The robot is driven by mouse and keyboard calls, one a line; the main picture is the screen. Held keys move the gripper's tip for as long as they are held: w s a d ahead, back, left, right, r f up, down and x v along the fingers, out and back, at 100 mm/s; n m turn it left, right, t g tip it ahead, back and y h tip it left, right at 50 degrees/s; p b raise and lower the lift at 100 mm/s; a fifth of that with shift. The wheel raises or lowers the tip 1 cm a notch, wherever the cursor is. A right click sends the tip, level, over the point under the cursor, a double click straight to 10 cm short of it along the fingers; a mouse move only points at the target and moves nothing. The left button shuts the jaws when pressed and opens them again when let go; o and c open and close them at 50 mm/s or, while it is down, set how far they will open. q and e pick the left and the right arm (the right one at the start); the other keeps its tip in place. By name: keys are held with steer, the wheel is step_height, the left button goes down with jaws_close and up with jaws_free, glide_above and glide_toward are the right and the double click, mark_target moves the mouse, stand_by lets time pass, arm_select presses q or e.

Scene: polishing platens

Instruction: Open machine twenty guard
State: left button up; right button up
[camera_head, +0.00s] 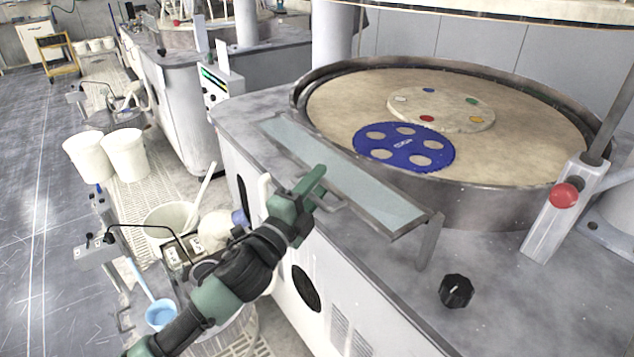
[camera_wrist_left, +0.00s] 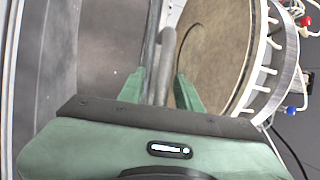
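The guard is a long clear panel (camera_head: 362,188) in a grey metal frame, along the front edge of the near machine's round basin. It lies low and tilted, and a grey bar handle (camera_head: 333,207) sticks out from its front side. My left gripper (camera_head: 318,185) is at this handle. In the left wrist view the two green fingers (camera_wrist_left: 160,88) are apart, with the rounded grey handle (camera_wrist_left: 166,50) reaching between them. Gaps show beside the handle, so I see no firm grip. My right gripper is not in view. No machine number is readable.
The basin holds a tan platen (camera_head: 340,100) with a blue holed disc (camera_head: 404,147). A black knob (camera_head: 456,291) and a red button (camera_head: 564,195) sit on the machine's right. White buckets (camera_head: 125,153) stand at left by grated floor. Open floor (camera_head: 30,200) lies far left.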

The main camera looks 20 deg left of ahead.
arm_select(q)
jaws_close()
steer(key=shift+r, duration=0.1)
